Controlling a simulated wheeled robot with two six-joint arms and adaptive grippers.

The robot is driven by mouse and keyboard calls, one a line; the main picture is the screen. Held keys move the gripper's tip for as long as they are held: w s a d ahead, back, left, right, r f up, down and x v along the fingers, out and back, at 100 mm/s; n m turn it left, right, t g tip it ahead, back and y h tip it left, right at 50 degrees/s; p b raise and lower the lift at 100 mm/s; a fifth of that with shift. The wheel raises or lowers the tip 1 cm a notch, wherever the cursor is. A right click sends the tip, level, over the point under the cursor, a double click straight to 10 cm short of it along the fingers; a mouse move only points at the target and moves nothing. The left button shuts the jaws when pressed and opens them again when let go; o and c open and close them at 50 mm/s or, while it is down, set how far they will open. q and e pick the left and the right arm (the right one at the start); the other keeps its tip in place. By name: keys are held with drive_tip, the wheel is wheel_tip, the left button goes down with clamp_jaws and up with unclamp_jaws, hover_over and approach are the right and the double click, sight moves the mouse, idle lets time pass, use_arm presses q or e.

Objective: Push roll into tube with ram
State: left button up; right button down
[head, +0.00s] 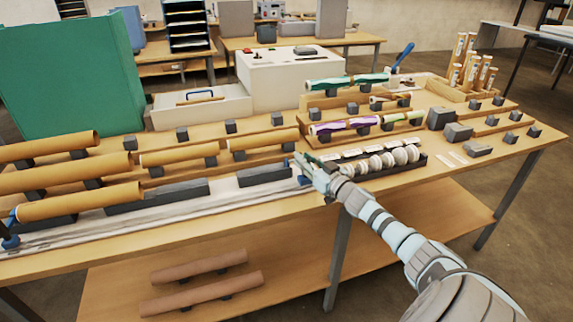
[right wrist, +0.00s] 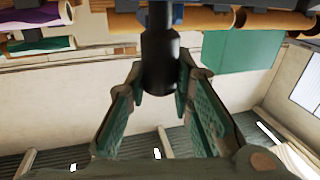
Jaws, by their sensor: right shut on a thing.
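My right gripper (head: 304,168) is at the right end of the front lane. Its fingers are shut on a dark upright cylinder, which the right wrist view shows between the pads (right wrist: 160,62); I take it for the ram's handle. Blue parts show just beside the fingers in the head view, and the rest of the ram is hidden. A brown tube (head: 82,202) lies in the front lane at the left, well apart from my gripper. Empty grey cradles (head: 157,195) stand between them. I cannot tell whether a roll is in the tube. My left gripper is not seen.
More brown tubes (head: 180,155) lie on cradles behind the lane. A blue fitting (head: 9,238) stands at the lane's left end. A black tray (head: 420,160) of white rings is right of my gripper. Patterned rolls (head: 345,126) lie behind it. A green panel (head: 70,80) rises at left.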

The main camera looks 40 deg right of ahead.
drive_tip(key=shift+s+d, duration=0.3)
drive_tip(key=shift+d, duration=0.3)
drive_tip(key=shift+s+d, duration=0.25)
drive_tip(key=shift+d, duration=0.35)
drive_tip(key=c, duration=1.5)
unclamp_jaws()
drive_tip(key=shift+d, duration=0.1)
drive_tip(key=shift+c, duration=0.2)
drive_tip(key=shift+o, duration=0.9)
drive_tip(key=shift+d+f, duration=0.1)
drive_tip(key=shift+r, duration=0.35)
wheel_tip(320, 180, up, 9)
drive_tip(key=shift+r, duration=0.15)
